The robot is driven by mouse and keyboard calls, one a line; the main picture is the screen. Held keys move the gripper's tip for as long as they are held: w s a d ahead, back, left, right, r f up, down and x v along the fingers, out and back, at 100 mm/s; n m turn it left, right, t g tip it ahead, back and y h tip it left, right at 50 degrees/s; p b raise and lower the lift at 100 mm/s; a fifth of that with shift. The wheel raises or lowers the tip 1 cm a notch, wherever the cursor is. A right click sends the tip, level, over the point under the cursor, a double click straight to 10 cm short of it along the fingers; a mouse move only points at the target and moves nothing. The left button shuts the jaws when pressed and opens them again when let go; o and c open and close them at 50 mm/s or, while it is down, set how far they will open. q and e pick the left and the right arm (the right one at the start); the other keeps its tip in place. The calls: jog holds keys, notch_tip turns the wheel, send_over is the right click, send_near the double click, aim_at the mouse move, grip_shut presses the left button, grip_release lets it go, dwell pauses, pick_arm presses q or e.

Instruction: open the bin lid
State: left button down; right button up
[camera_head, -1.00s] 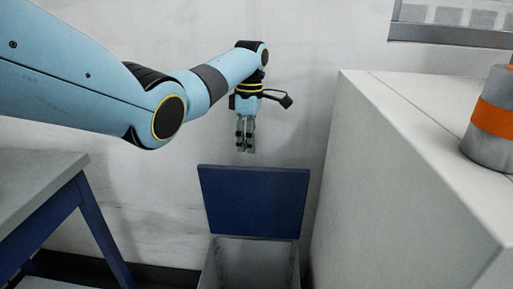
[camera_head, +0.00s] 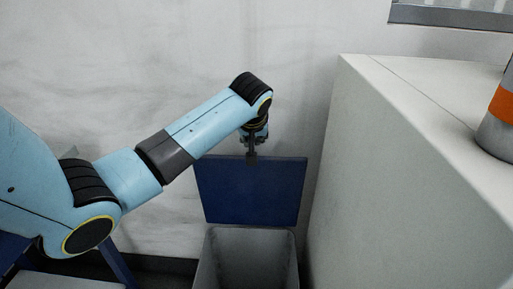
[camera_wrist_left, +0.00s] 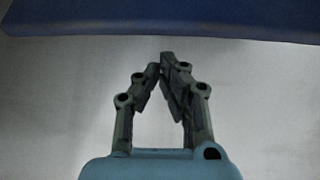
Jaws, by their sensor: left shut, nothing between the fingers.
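The grey bin (camera_head: 248,262) stands between the wall and the white cabinet, its top open. Its blue lid (camera_head: 250,200) stands raised and tilted up at the back of the bin. My left gripper (camera_head: 252,158) is at the lid's upper edge in the head view; I cannot tell whether it touches. In the left wrist view the left gripper (camera_wrist_left: 163,75) has its fingertips together with nothing between them. The lid's blue edge (camera_wrist_left: 170,20) crosses the top of that view, apart from the fingertips. My right gripper is not in view.
A white cabinet (camera_head: 400,190) stands close on the right, with a grey and orange cylinder (camera_head: 500,115) on top. A blue table leg (camera_head: 116,264) shows at the lower left, partly behind my arm. The wall is close behind the lid.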

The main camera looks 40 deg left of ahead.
aim_at(254, 168)
pick_arm(q)
jog(key=x, duration=0.5)
jog(key=shift+b, duration=0.4)
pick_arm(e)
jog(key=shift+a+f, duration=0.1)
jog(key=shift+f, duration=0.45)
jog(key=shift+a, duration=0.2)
pick_arm(q)
jog(key=shift+t+y, duration=0.3)
jog(key=shift+t, duration=0.1)
jog(key=s+d+p, duration=0.6)
jog(key=s, duration=0.1)
jog(key=shift+f, duration=0.2)
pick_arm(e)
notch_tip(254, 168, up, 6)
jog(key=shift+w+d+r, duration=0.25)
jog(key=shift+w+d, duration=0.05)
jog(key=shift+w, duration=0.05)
